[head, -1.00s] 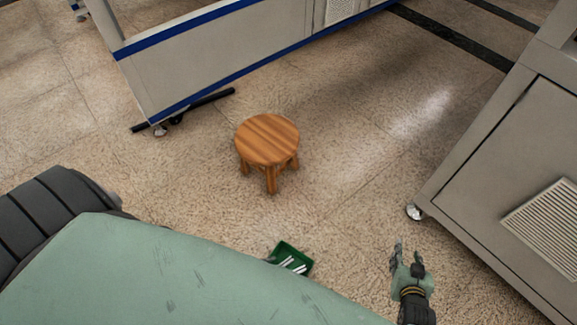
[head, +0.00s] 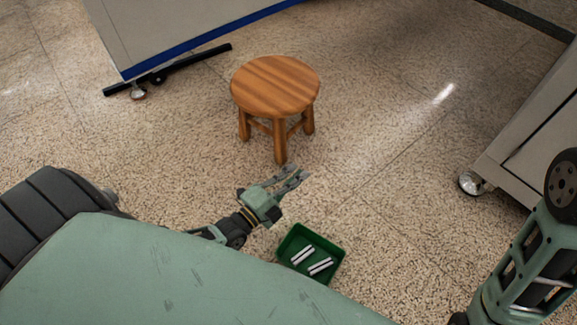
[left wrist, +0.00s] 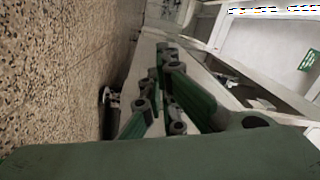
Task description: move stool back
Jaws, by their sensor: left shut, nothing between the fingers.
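The round wooden stool (head: 275,86) stands upright on the speckled floor near the middle of the head view. My left gripper (head: 298,178) is in front of the stool, on the near side of its legs, and looks apart from it. Its fingers are shut and empty, pointing to the right. In the left wrist view the fingers (left wrist: 165,85) are close together, with floor on the left and a light cabinet beyond; the stool does not show there. At the right edge of the head view is part of my right arm; its gripper is out of the picture.
A green tray (head: 318,271) with white-and-dark pieces lies on the floor just below my left gripper. A grey cabinet (head: 520,150) on casters stands at right. A blue-edged cabinet (head: 165,32) with a black foot bar (head: 190,65) stands at upper left. Floor right of the stool is clear.

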